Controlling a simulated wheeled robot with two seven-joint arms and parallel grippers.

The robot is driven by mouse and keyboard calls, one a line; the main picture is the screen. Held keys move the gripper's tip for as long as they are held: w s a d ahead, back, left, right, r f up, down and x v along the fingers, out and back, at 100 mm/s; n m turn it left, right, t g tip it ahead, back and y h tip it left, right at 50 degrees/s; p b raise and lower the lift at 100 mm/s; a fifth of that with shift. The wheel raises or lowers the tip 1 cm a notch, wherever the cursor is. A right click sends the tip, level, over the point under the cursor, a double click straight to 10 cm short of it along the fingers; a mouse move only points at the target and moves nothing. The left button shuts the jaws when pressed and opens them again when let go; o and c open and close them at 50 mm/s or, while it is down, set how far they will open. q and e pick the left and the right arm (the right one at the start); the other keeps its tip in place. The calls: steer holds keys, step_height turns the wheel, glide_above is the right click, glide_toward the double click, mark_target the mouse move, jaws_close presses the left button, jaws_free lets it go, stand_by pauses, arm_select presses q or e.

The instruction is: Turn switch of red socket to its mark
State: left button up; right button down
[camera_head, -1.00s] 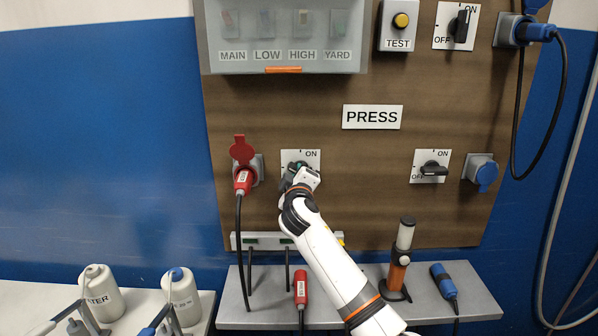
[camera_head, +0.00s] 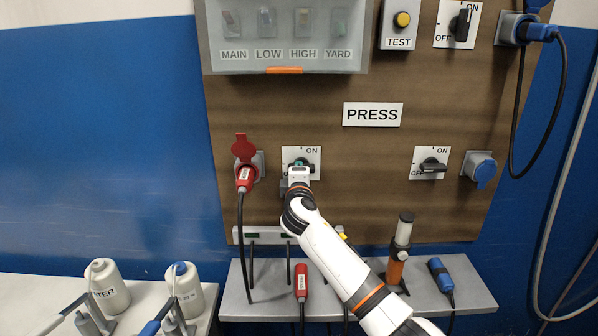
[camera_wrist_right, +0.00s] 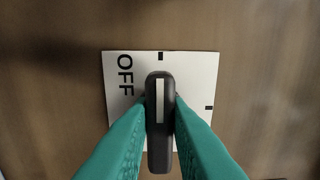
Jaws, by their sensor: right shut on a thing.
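The red socket (camera_head: 241,147) has its lid up and a red plug (camera_head: 244,178) in it, at the left of the board. Its switch plate (camera_head: 315,158) is just to the right, marked ON at the upper right. My right gripper (camera_head: 299,172) is in front of the plate and hides most of the knob. In the wrist view its teal fingers (camera_wrist_right: 161,120) are shut on the black knob (camera_wrist_right: 158,140). The knob's white line points at the upper tick, beside OFF. Another tick is on the plate's right side. My left gripper is not in view.
A second switch (camera_head: 432,166) and a blue socket (camera_head: 482,169) are to the right. Below, the grey shelf (camera_head: 470,297) holds a loose red plug (camera_head: 301,282), an orange-black upright tool (camera_head: 398,255) and a blue connector (camera_head: 440,275). White bottles (camera_head: 108,287) stand lower left.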

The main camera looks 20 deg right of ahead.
steer(key=shift+f, duration=0.1)
steer(key=c, duration=1.4)
jaws_free()
steer(key=shift+o, duration=0.2)
steer(key=shift+s, duration=0.1)
steer(key=b+v, duration=0.3)
steer(key=v, duration=0.9)
steer(key=shift+b, duration=0.3)
